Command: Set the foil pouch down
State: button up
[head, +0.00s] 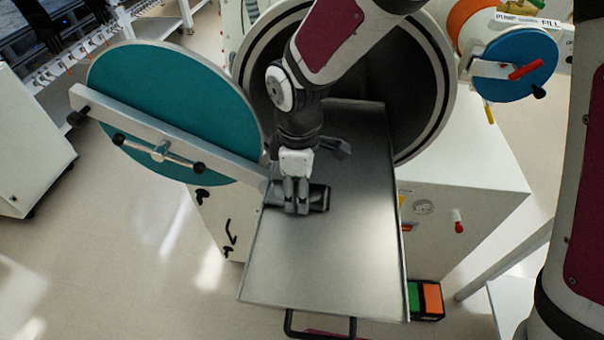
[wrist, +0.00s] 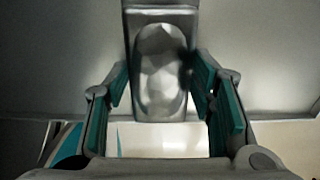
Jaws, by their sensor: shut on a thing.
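The foil pouch is a grey, flat packet with a crinkled silver oval in its middle. In the wrist view the foil pouch (wrist: 160,70) stands between my teal-padded fingers. In the head view the pouch (head: 319,198) shows as a dark grey shape, partly hidden by my fingers. My gripper (head: 297,207) points down and is shut on the pouch. Both are over the left part of a bare metal tray (head: 330,265), near its left edge. I cannot tell whether the pouch touches the tray.
The tray reaches out of a large round port (head: 412,110). Its teal round door (head: 180,95) stands open on the left, close to my gripper. A white cabinet (head: 465,190) is below right, with a green and orange box (head: 423,298). The tray's front half is clear.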

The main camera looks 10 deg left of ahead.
jog(key=shift+f, duration=0.15)
jog(key=o, duration=1.2)
notch_tip(320, 180, up, 12)
jog(key=shift+r+b, duration=0.2)
jog(key=shift+b, duration=0.35)
jog(key=s+d+r+m+t, duration=0.1)
jog(key=s+d+r+m, duration=0.2)
jog(key=d+m, duration=0.3)
jog(key=s+d+r+m+t, duration=0.2)
jog(key=d+m, duration=0.4)
jog(key=d, duration=0.6)
jog(key=s+d+r+m+t, duration=0.2)
jog(key=s+d+r+m, duration=0.2)
jog(key=d, duration=0.5)
jog(key=shift+s+d+m, duration=0.2)
jog(key=shift+s+m, duration=0.6)
jog(key=shift+m, duration=0.5)
